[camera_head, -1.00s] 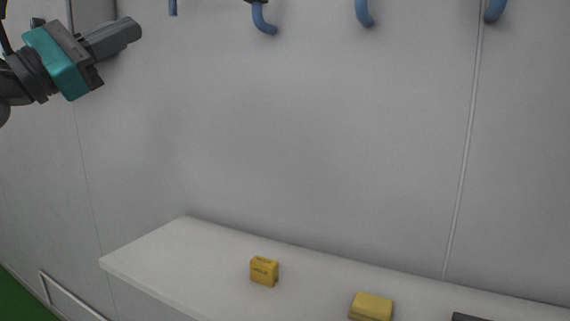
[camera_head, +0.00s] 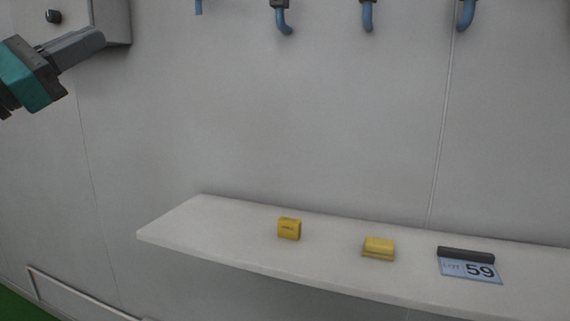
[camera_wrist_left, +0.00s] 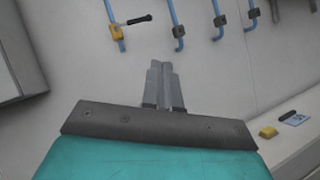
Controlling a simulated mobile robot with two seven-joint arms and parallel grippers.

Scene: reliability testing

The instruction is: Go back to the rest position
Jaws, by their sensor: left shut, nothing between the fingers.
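My left gripper (camera_head: 98,38) shows at the upper left of the head view, a teal body with grey fingers. It is shut and empty, held in the air in front of the wall, well above and left of the shelf. In the left wrist view its two fingers (camera_wrist_left: 164,70) lie close together and point toward the wall. They touch nothing that I can see. My right gripper is in neither view.
A white shelf (camera_head: 180,228) carries two yellow blocks (camera_head: 289,229) (camera_head: 379,248) and a dark bar with a card reading 59 (camera_head: 472,268). A grey box (camera_head: 113,22) is on the wall behind my left gripper.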

